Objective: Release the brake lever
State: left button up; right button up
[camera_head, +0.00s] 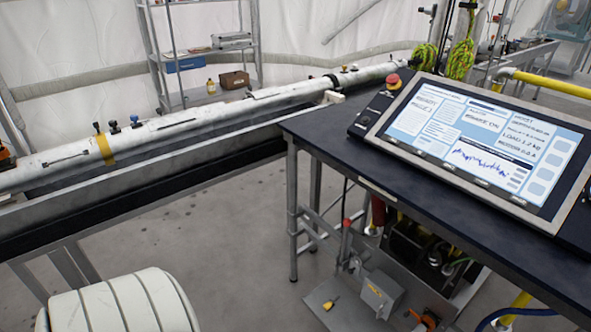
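A lever-like upright metal rod with a red grip (346,226) stands below the dark table, near a grey box (381,293) on a low metal plate. It looks like the brake lever, but it is small and I cannot be sure. The tilted screen (478,140) on the table shows text that seems to read "BRAKE ON", a load value and a blue graph. Neither of my grippers is in view.
The dark table (330,135) stands at the right, with a red button (393,81) beside the screen. A long pale tube (180,133) runs along the left. A white banded rounded object (125,305) is at bottom left. Floor (235,230) between them is clear.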

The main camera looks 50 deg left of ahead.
aim_at(346, 223)
jog(key=u, duration=1.15)
